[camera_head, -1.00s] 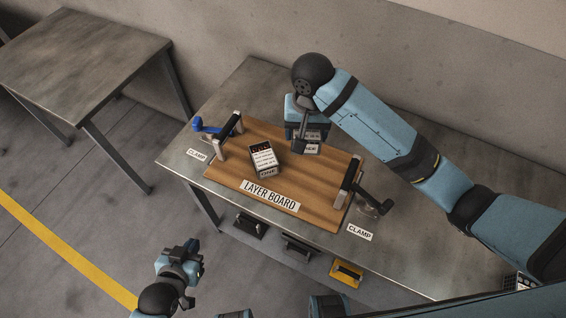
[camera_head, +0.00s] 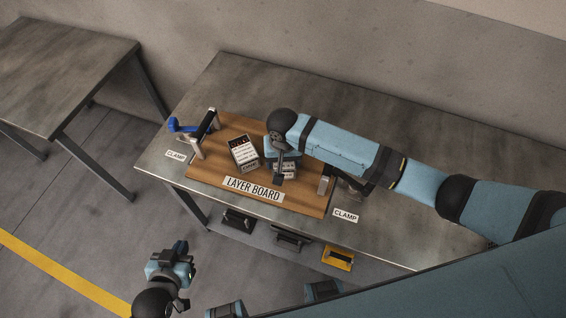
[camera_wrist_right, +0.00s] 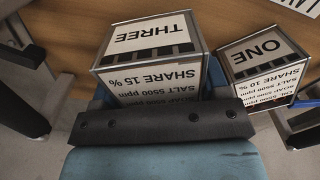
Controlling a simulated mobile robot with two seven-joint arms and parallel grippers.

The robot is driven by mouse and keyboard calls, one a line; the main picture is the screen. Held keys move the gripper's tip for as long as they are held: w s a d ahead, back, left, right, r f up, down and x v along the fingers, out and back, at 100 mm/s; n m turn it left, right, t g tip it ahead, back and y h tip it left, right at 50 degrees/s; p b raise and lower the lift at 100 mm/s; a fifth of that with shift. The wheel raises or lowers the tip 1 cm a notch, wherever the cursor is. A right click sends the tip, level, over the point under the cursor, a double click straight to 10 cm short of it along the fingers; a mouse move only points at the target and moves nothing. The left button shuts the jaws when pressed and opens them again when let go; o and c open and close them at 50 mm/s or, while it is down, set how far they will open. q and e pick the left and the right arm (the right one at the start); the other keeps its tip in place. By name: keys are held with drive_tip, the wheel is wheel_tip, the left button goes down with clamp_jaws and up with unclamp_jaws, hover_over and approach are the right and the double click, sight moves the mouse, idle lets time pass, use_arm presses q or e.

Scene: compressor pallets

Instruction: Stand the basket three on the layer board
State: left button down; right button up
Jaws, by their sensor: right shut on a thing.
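Basket three (camera_wrist_right: 155,60) is a small box with white printed labels, seen upside down in the right wrist view. In the head view it (camera_head: 288,173) is over the right part of the wooden layer board (camera_head: 297,201), just right of basket one (camera_head: 243,153). My right gripper (camera_head: 279,166) is shut on basket three; its dark bar (camera_wrist_right: 160,122) crosses in front of the basket in the wrist view. I cannot tell whether the basket's base touches the board. My left gripper (camera_head: 177,257) is far from the board, low at the left; its jaws are unclear.
A blue-handled clamp (camera_head: 187,124) stands at the board's left end. Another clamp (camera_head: 325,185) at the right end is partly hidden by my right arm. The grey table (camera_head: 225,90) is clear behind the board. Black holders and a yellow one (camera_head: 338,258) sit below its front edge.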

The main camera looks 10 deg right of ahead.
drive_tip(key=shift+f, duration=1.1)
drive_tip(key=shift+f, duration=0.1)
drive_tip(key=o, duration=1.2)
wheel_tip(320, 180, up, 12)
drive_tip(key=shift+r, duration=0.15)
